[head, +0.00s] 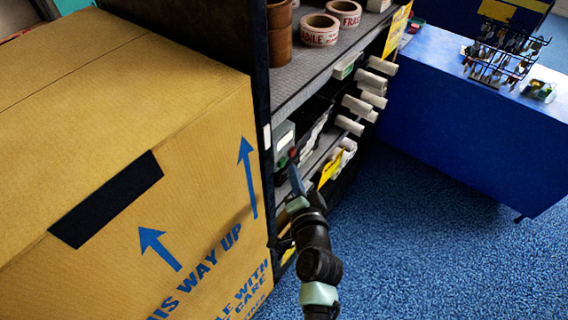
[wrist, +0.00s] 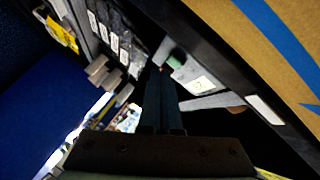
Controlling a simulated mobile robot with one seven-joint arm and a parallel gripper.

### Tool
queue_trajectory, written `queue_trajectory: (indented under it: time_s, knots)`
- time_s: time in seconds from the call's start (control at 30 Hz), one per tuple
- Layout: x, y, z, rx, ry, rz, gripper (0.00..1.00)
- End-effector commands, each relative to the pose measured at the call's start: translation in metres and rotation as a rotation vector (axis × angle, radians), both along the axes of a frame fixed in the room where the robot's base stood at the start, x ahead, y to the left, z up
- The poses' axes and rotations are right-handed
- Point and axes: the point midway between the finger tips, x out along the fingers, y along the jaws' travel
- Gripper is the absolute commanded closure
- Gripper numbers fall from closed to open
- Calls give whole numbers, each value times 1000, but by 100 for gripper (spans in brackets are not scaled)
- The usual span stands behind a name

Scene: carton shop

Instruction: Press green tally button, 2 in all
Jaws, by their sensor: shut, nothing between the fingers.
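The tally box (head: 283,138) is a small grey unit on the shelf just right of the big carton. Its green button (head: 283,162) and a red button (head: 292,152) show on its front. In the wrist view the green button (wrist: 176,62) lies just right of the fingertips, and the pale box face (wrist: 195,77) carries a small display. My gripper (head: 293,168) is shut and empty, its tips close to the box front beside the buttons. In the wrist view my gripper (wrist: 160,78) points toward the box; I cannot tell whether it touches.
A large carton (head: 120,130) with blue arrows stands close on the left. Above, a shelf (head: 310,75) holds tape rolls (head: 320,30). White rolls (head: 358,105) stick out right of the box. A blue table (head: 470,120) stands at right; the blue carpet (head: 400,240) between is clear.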

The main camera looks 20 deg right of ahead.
Motion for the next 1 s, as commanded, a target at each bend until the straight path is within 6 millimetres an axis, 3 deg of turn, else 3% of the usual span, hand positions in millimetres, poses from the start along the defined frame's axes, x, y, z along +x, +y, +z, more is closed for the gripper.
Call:
queue_trajectory:
  time_s: [0.27,0.73,1.0]
  knots:
    - [-1,-1,0,-1,0,-2,100]
    - [-35,-28,-2,0,-1,-3,100]
    - [-40,-32,1,-1,0,-2,100]
